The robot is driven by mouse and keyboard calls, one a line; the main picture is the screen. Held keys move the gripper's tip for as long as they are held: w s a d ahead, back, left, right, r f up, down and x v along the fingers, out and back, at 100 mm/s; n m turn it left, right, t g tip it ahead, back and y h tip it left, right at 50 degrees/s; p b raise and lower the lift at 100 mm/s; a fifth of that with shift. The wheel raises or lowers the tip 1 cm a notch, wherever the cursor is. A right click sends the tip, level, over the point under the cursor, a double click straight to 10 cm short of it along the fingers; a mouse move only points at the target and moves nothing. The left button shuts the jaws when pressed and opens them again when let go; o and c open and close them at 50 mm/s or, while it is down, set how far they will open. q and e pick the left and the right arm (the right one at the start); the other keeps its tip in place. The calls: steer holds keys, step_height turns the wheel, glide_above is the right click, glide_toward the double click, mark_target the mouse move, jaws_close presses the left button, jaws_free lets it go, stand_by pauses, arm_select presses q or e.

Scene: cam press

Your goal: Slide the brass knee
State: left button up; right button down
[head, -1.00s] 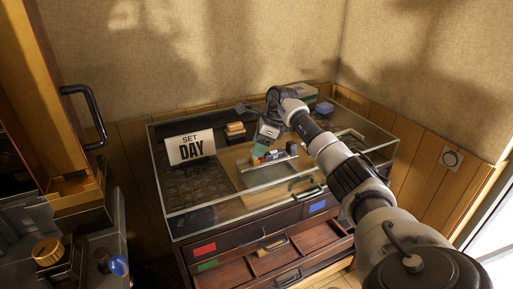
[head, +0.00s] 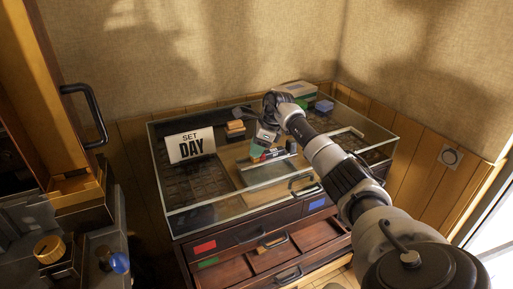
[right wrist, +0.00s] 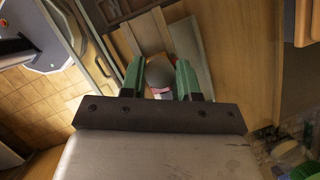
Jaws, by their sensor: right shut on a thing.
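My right gripper (head: 254,152) reaches over the glass-topped cabinet, its green fingertips low near a pale strip. In the right wrist view the green fingers (right wrist: 160,80) are shut on a grey rounded thing (right wrist: 160,72), with a pinkish-white part below it. Most of the held thing is hidden by the fingers in the head view. I cannot pick out the brass knee with certainty. A brass-coloured round knob (head: 48,249) stands on dark equipment at the lower left, away from my right gripper. My left gripper is not in view.
The cabinet (head: 210,224) has glass edges around its top and an open lower drawer (head: 256,262). A "SET DAY" sign (head: 190,146) stands at its left. Orange blocks (head: 235,128), a box (head: 297,90) and a blue block (head: 324,105) sit farther back. A black handle (head: 88,112) juts out left.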

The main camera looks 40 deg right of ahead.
steer(key=shift+w+a+f, duration=0.1)
steer(key=shift+w+a, duration=0.15)
steer(key=shift+a, duration=0.65)
steer(key=shift+w+a, duration=0.25)
steer(key=shift+a, duration=0.6)
steer(key=c, duration=0.8)
jaws_free()
steer(key=b+v, duration=0.1)
steer(key=v, duration=0.9)
steer(key=shift+r, duration=0.4)
steer(key=shift+s+d, duration=0.1)
steer(key=shift+d, duration=0.05)
